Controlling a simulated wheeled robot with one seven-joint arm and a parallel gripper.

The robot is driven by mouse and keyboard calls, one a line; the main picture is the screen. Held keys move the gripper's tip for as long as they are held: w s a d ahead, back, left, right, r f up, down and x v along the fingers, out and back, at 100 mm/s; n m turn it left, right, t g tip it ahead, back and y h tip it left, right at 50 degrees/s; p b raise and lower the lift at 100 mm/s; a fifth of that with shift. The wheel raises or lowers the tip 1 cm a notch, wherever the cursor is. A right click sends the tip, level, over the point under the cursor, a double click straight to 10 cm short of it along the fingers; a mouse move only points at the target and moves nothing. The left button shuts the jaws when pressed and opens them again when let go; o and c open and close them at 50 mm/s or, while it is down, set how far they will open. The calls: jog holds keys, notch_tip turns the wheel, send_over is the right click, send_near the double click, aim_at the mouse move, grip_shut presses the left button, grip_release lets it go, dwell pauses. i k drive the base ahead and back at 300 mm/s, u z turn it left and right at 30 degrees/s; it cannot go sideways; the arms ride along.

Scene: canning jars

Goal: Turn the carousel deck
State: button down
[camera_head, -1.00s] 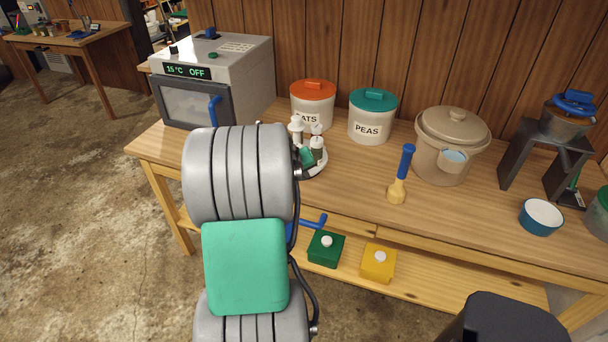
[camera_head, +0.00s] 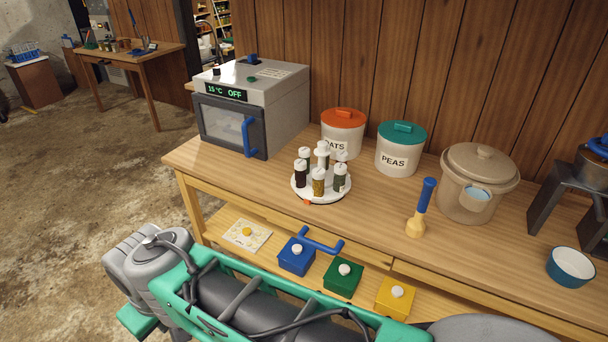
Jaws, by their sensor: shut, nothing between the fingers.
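The carousel deck (camera_head: 327,199) is a round white disc on the bench, in front of the orange-lidded and green-lidded canisters. It carries several small jars with pale caps and dark or amber contents around a white centre post (camera_head: 322,149). An orange mark (camera_head: 306,202) shows on its front rim. The deck is unobstructed in this view. My arm crosses the bottom of the picture, below and in front of the bench, clear of the carousel. My gripper's fingers do not show.
A grey oven (camera_head: 250,105) with a blue handle stands left of the carousel. Behind are an OATS canister (camera_head: 343,130) and a PEAS canister (camera_head: 400,150). A blue-handled tool (camera_head: 425,196) and a beige crock (camera_head: 474,190) stand right. A blue drawer handle (camera_head: 322,241) juts out below the bench edge.

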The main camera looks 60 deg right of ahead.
aim_at(322, 151)
jog(key=k, duration=0.3)
jog(key=z, duration=1.4)
jog(key=i, duration=1.2)
jog(key=u, duration=1.85)
